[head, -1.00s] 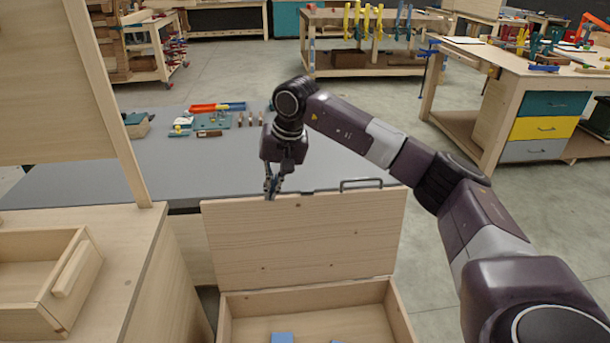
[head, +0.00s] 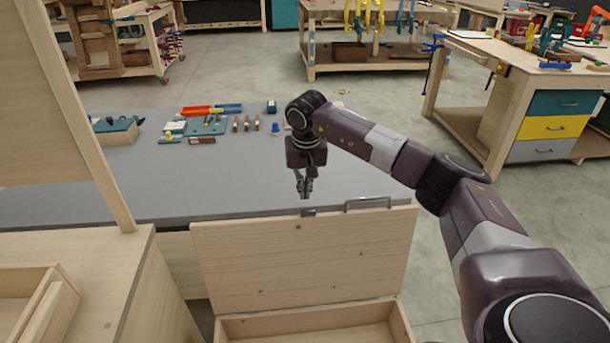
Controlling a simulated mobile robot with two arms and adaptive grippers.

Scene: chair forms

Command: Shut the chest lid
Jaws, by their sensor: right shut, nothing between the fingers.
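The wooden chest (head: 307,322) stands at the bottom centre of the head view, with its front cut off by the frame edge. Its lid (head: 300,262) stands raised, roughly upright, at the back of the box. A metal handle (head: 367,203) sits on the lid's top edge, right of centre. My right gripper (head: 305,194) is shut and empty, pointing down just above and seemingly behind the lid's top edge, left of the handle. I cannot tell whether it touches the lid. My left gripper is not in view.
A grey table (head: 180,185) lies behind the chest, with small tools and a blue piece (head: 275,129) on it. A wooden cabinet with an open drawer (head: 38,308) stands at left. A workbench (head: 520,100) stands at the far right, with open floor before it.

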